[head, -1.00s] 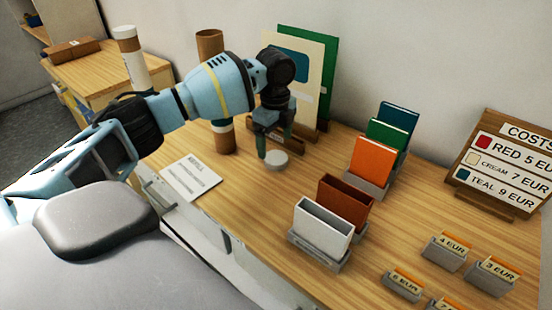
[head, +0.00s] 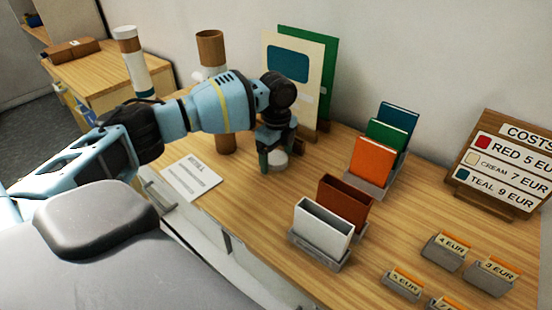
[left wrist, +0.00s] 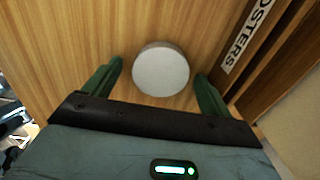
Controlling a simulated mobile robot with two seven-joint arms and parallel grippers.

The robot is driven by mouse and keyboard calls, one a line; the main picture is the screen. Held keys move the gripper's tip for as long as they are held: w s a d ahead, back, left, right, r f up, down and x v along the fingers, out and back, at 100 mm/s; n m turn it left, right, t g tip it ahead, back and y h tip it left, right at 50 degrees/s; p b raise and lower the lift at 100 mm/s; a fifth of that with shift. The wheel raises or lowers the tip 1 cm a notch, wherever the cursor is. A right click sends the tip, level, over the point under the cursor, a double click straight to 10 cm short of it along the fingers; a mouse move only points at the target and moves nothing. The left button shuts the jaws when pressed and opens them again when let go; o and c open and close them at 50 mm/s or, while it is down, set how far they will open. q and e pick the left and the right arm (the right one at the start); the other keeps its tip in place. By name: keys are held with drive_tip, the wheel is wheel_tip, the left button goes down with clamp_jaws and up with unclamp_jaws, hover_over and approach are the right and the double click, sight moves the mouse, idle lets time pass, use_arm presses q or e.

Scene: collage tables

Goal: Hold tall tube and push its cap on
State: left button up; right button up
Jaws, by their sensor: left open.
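A tall brown cardboard tube (head: 211,48) stands upright on the table behind my left arm, which hides its middle. Its top end is open. A round pale grey cap (head: 279,161) lies on the table to the right of the tube. My left gripper (head: 276,151) is open and low over the cap, pointing down. In the left wrist view the cap (left wrist: 160,70) lies between the two green fingers (left wrist: 159,76), with a gap on each side. My right gripper is not in view.
A white tube with a cap (head: 134,62) stands at the left. A poster rack (head: 292,90) stands behind the gripper. A paper card (head: 190,178) lies in front of the tube. Holders with coloured folders (head: 372,156) and a price board (head: 507,160) are to the right.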

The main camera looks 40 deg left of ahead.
sight(275, 159)
use_arm(q)
drive_tip(key=shift+c, duration=0.4)
drive_tip(key=c, duration=0.9)
drive_tip(key=shift+c, duration=0.2)
drive_tip(key=shift+r, duration=0.1)
drive_tip(key=shift+r, duration=0.45)
drive_tip(key=r, duration=0.2)
drive_tip(key=shift+s+r, duration=0.3)
drive_tip(key=shift+s, duration=0.1)
drive_tip(key=s, duration=0.5)
drive_tip(key=s+r+p, duration=0.1)
drive_tip(key=s, duration=0.4)
drive_tip(key=s+a, duration=0.1)
drive_tip(key=s, duration=0.4)
drive_tip(key=shift+s+a+r, duration=0.1)
drive_tip(key=shift+r, duration=0.05)
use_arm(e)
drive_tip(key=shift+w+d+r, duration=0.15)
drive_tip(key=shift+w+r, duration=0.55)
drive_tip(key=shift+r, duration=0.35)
